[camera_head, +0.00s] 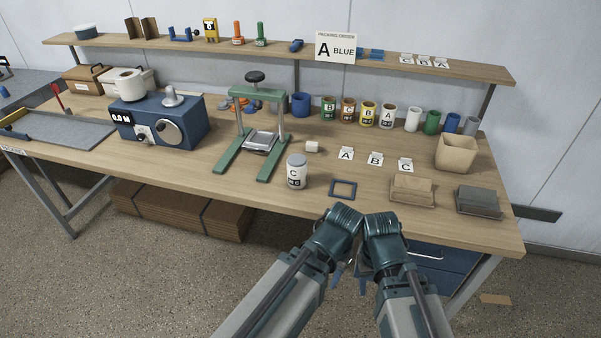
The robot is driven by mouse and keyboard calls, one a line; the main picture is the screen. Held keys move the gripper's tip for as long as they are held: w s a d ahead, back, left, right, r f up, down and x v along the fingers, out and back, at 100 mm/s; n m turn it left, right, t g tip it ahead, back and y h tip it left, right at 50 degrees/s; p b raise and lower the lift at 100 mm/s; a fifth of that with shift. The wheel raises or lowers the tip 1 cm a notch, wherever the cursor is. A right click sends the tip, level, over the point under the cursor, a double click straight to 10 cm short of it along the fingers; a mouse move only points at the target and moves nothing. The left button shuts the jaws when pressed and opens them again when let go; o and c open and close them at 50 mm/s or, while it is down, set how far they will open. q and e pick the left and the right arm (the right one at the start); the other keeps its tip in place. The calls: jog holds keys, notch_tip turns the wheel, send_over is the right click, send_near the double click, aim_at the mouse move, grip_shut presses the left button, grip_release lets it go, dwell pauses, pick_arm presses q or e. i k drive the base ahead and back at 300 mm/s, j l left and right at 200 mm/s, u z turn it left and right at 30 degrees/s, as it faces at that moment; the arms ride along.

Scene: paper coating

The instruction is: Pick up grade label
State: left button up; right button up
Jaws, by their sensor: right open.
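Three small white grade labels stand on the table right of centre: label A (346,154), label B (376,159) and label C (405,165). A sign reading A BLUE (336,47) stands on the shelf. Both my arms come in at the bottom, their wrists close together at the table's front edge. My right gripper (350,278) hangs below and in front of that edge, partly hidden between the arms. It is open, with nothing seen in it and well away from the labels. My left gripper is mostly hidden by the arms, and its fingers cannot be made out.
The front table strip is fairly clear.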

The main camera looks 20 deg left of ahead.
aim_at(404, 164)
jog(key=i+l+u, duration=0.1)
jog(key=u, duration=0.35)
jog(key=l+u, duration=0.2)
jog(key=u, duration=0.2)
jog(key=i+l+u, duration=0.1)
jog(key=u, duration=0.35)
jog(key=l+u, duration=0.4)
jog(key=l, duration=1.35)
